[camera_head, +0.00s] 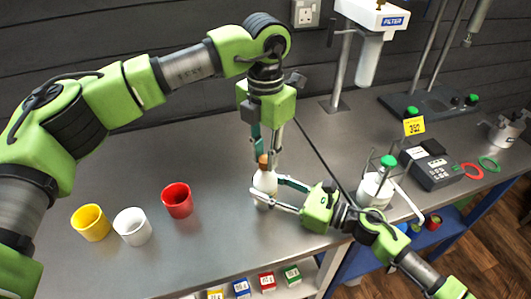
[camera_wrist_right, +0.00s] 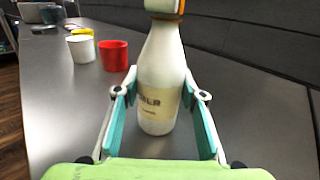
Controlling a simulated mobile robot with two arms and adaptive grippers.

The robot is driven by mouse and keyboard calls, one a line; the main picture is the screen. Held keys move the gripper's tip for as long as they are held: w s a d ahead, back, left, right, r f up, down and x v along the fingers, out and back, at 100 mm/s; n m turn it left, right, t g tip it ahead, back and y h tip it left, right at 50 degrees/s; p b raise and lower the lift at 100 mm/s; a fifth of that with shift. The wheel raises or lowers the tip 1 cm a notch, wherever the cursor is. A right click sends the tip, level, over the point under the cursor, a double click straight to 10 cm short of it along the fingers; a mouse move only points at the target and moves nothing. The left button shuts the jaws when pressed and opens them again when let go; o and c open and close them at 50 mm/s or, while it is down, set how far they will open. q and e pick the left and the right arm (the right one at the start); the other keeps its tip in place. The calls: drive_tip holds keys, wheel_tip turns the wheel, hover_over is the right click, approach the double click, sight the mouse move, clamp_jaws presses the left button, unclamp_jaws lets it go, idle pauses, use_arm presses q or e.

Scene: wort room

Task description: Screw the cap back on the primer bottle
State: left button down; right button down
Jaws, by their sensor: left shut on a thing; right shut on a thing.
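The white primer bottle (camera_head: 265,183) stands upright on the grey bench. In the right wrist view the bottle (camera_wrist_right: 158,75) shows a cream label. My right gripper (camera_head: 268,189) is shut on its body, low over the bench, one finger on each side. The orange-brown cap (camera_head: 263,160) is at the top of the bottle neck, and its lower edge shows at the top of the right wrist view (camera_wrist_right: 166,14). My left gripper (camera_head: 266,151) points down from above and is shut on the cap. I cannot tell whether the cap is seated on the thread.
Yellow (camera_head: 91,222), white (camera_head: 132,226) and red (camera_head: 177,200) cups stand to the left. A green-knobbed device (camera_head: 376,188) and a dark keypad device (camera_head: 431,166) stand to the right. A filter housing (camera_head: 369,58) is behind. The bench (camera_head: 215,245) is clear in front.

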use_arm(q)
drive_tip(key=m, duration=1.4)
drive_tip(key=shift+w+m, duration=0.1)
drive_tip(key=shift+m, duration=0.3)
drive_tip(key=c, duration=1.7)
unclamp_jaws()
wheel_tip(320, 180, up, 12)
use_arm(e)
drive_tip(key=c, duration=1.2)
unclamp_jaws()
drive_tip(key=shift+c, duration=0.2)
